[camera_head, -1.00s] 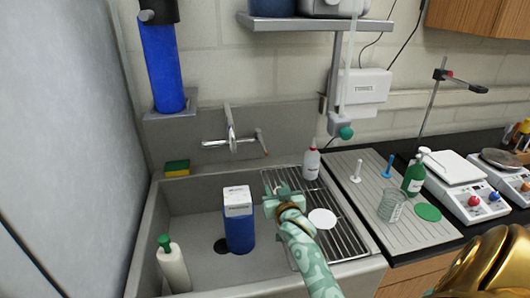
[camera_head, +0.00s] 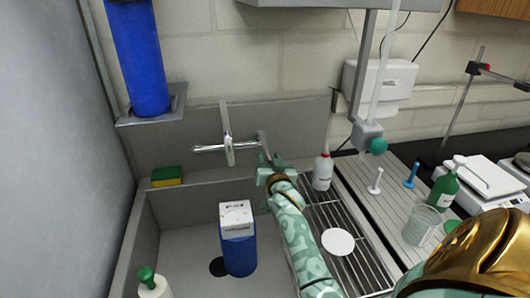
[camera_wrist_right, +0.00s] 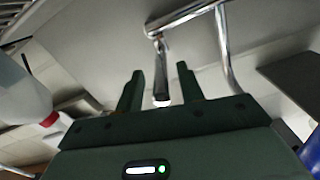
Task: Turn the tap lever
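The chrome tap (camera_head: 228,148) is mounted on the grey back panel above the sink. Its lever (camera_head: 263,144) sits at the right end of the tap body. My right gripper (camera_head: 269,163) is at the lever's lower end. In the right wrist view the lever (camera_wrist_right: 161,72) lies between the two fingers of my open right gripper (camera_wrist_right: 160,78), with a gap on both sides. Its tip looks pale and slightly blurred. The tap's spout (camera_wrist_right: 229,55) is to the right of the fingers. My left gripper is not in view.
A white bottle with a red cap (camera_head: 323,170) stands just right of my gripper. A blue box (camera_head: 238,250) stands in the sink, a sponge (camera_head: 166,176) lies on the left ledge, and a wire rack (camera_head: 375,270) is under my arm.

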